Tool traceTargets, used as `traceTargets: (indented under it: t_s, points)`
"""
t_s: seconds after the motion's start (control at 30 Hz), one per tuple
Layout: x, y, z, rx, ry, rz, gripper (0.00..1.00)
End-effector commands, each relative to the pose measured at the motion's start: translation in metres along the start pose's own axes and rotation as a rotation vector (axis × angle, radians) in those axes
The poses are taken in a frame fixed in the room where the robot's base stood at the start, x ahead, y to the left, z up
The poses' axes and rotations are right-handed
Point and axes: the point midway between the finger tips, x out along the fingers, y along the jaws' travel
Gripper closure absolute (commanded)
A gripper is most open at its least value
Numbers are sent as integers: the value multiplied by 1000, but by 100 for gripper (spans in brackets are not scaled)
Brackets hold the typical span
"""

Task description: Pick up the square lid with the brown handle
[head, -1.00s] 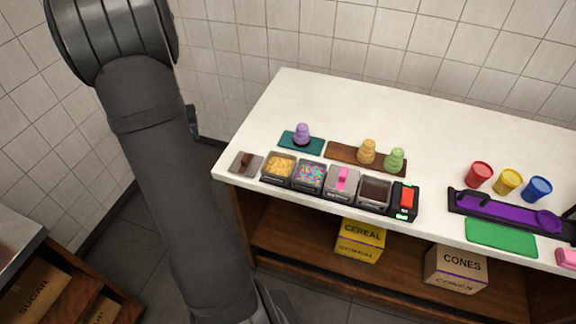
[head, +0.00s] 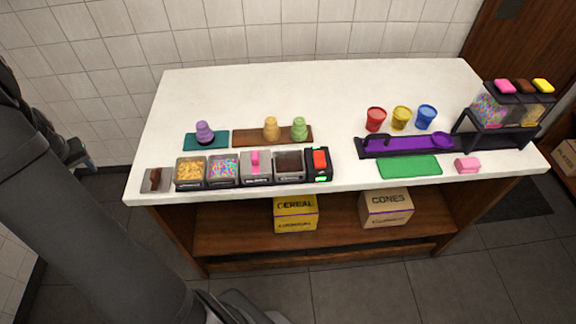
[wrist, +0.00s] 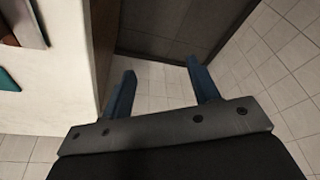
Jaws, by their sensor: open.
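The square grey lid with the brown handle (head: 156,180) lies flat on the counter's front left corner in the head view, just left of the tub of yellow topping. A part of it shows at the top left of the wrist view (wrist: 30,25). My gripper (wrist: 160,85) is open and empty in the wrist view, over the floor beside the counter's end. In the head view the gripper (head: 85,163) is at the left edge, left of the counter and apart from the lid. My dark arm fills the lower left there.
A row of topping tubs (head: 223,184) stands right of the lid, one under a pink-handled lid (head: 256,181). Behind it are a teal mat (head: 221,143) with a purple scoop stack (head: 204,131) and a brown board (head: 246,137). The counter's back (head: 300,90) is clear.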

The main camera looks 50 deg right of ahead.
Motion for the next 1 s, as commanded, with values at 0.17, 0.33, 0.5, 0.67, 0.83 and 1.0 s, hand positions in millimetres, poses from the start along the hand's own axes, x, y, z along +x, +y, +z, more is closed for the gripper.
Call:
traceTargets:
  t_s: [0.17, 0.33, 0.5, 0.67, 0.83, 1.0]
  points:
    - [0, 0, 0, 0, 0, 0, 14]
    - [0, 0, 0, 0, 0, 0, 0]
    - [-2, 3, 0, -13, -3, 2, 0]
    - [-20, 30, 0, -131, -34, 14, 0]
    - [-54, 76, 9, -372, -104, 11, 0]
    - [-91, 120, 24, -627, -174, -24, 0]
